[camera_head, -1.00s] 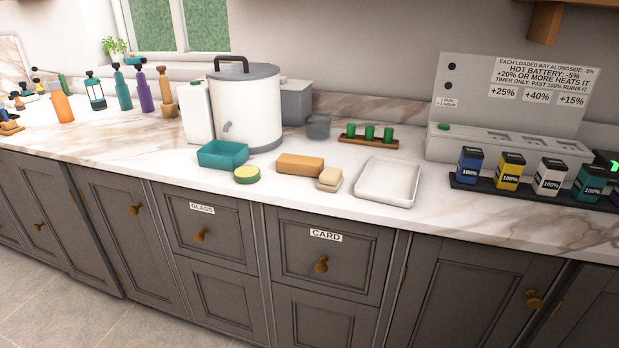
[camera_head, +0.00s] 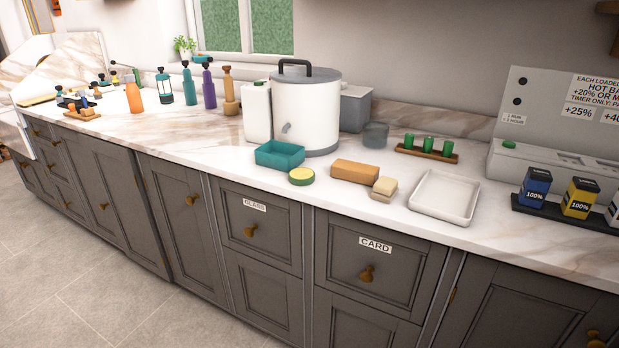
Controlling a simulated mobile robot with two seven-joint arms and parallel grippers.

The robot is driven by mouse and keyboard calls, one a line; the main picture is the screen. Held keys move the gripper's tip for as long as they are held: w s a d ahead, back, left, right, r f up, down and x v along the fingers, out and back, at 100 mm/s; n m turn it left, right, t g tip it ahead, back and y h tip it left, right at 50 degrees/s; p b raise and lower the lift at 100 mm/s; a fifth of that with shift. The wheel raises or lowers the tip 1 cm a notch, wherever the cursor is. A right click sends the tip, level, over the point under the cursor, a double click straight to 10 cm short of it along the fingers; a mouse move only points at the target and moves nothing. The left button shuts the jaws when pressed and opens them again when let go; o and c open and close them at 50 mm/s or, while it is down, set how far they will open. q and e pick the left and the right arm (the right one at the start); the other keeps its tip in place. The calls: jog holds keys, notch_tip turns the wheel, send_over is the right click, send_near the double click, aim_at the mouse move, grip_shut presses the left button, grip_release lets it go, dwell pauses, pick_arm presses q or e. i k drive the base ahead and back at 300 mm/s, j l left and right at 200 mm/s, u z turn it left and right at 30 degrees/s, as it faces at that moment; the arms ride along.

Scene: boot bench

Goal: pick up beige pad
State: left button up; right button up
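A small beige pad (camera_head: 384,186) lies on the marble counter. It looks like a stack of two layers. It sits just right of and in front of an orange-brown block (camera_head: 355,171), and left of a white tray (camera_head: 445,196). Neither of my grippers shows in the head view.
A round green and yellow pad (camera_head: 302,177) and a teal bin (camera_head: 280,155) stand to the left. A white urn (camera_head: 306,110) stands behind. Bottles line the counter at the far left. Battery packs (camera_head: 534,187) stand at the right. The counter's front strip is clear.

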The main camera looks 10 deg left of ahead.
aim_at(384, 191)
jog(key=i+j+u, duration=0.3)
jog(key=i, duration=0.2)
jog(key=i+j+u, duration=0.1)
jog(key=i+u, duration=0.2)
jog(key=i, duration=0.2)
